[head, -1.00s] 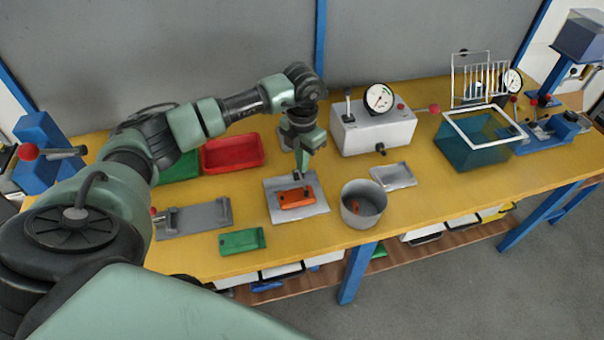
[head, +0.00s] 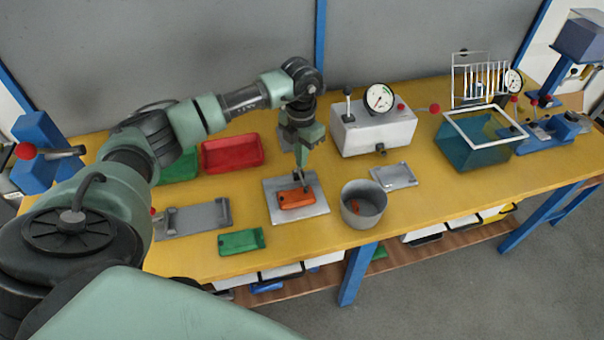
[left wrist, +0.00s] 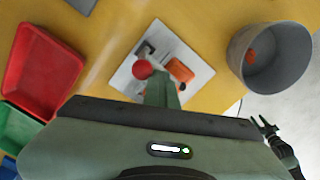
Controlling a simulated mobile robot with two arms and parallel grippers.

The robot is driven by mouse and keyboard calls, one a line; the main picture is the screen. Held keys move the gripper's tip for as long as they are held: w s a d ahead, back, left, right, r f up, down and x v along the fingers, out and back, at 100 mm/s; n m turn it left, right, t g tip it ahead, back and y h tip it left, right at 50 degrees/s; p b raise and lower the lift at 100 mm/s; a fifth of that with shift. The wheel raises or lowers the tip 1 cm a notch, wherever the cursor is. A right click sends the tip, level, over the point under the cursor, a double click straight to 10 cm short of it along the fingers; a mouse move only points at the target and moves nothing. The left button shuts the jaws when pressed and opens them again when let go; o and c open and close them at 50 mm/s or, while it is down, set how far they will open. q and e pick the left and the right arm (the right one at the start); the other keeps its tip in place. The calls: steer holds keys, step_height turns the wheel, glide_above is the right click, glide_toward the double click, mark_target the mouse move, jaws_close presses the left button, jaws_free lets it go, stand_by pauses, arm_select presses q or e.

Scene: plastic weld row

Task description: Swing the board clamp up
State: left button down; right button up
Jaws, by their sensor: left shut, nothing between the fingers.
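An orange board (head: 297,198) lies on a pale grey plate (head: 318,210) on the table. Both also show in the left wrist view, the orange board (left wrist: 181,71) lying on the plate (left wrist: 190,52). There a dark clamp part (left wrist: 146,48) stands at the plate's left side, with a red ball knob (left wrist: 142,69) close to it. My left gripper (head: 298,180) is shut and empty, pointing down above the plate. In the wrist view its fingers overlap the knob's lower side; I cannot tell whether they touch. A dark two-pronged part, seemingly my right gripper (left wrist: 265,128), shows at the right.
A grey pot (head: 363,205) with something orange inside stands right of the plate. A red tray (head: 232,153) is behind left, a green board (head: 241,241) in front left, and a grey fixture (head: 195,218) farther left. A gauge box (head: 375,132) stands behind right.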

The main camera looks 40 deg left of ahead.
arm_select(q)
steer(key=shift+w+a+f, duration=0.1)
steer(key=shift+a+f, duration=0.1)
steer(key=shift+a, duration=0.1)
steer(key=shift+w, duration=0.1)
steer(key=shift+w+a+r, duration=0.1)
steer(key=shift+w+a, duration=0.1)
steer(key=shift+a, duration=0.05)
steer(key=shift+b, duration=0.4)
steer(key=shift+w+a+f, duration=0.2)
steer(key=shift+w+a, duration=0.05)
steer(key=shift+a, duration=0.05)
steer(key=shift+w+a+b, duration=0.1)
steer(key=shift+b, duration=0.25)
steer(key=shift+w+a+f, duration=0.15)
steer(key=shift+w+a, duration=0.05)
steer(key=shift+a, duration=0.05)
